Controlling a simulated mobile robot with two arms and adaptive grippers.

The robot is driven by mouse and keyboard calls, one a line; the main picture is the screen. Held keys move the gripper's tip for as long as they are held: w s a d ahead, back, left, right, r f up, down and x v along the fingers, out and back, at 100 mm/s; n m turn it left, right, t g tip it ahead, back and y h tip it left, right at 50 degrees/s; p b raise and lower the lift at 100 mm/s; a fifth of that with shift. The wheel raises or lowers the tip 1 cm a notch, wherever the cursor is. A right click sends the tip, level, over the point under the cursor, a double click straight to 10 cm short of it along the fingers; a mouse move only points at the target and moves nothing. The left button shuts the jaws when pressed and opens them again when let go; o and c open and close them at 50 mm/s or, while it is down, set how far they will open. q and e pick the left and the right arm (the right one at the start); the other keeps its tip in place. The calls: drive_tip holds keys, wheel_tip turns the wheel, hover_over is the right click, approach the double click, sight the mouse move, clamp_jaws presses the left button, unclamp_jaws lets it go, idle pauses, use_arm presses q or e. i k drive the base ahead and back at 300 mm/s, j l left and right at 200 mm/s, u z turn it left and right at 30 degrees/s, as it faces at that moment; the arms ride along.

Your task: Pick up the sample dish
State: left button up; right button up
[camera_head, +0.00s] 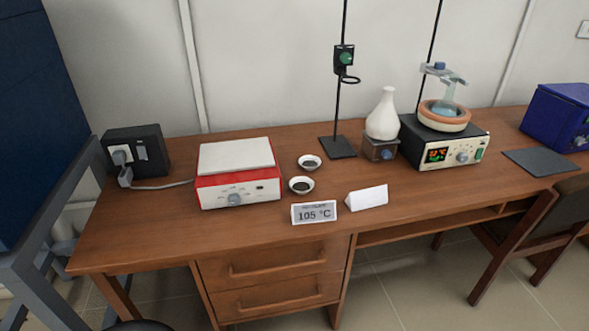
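Two small white dishes with dark contents sit on the wooden desk. The rear dish (309,162) is right of the red and white device. The front dish (301,186) is nearer the desk's front, just behind a display sign. I cannot tell which of the two is the sample dish. Neither of my grippers shows in the head view.
The desk (160,225) also bears a red and white device (237,172), a sign reading 105 °C (313,212), a blank white card (366,197), a stand (338,147), a white flask (382,115) and a heater (445,150). A chair (540,220) stands at the right.

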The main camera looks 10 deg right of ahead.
sight(308, 163)
drive_tip(key=i+l, duration=0.2)
drive_tip(key=l, duration=0.15)
drive_tip(key=i+l+u, duration=0.15)
drive_tip(key=l, duration=0.2)
drive_tip(key=i+l, duration=0.2)
drive_tip(key=l, duration=0.2)
drive_tip(key=i+l+u, duration=0.15)
drive_tip(key=l, duration=0.2)
drive_tip(key=i, duration=0.05)
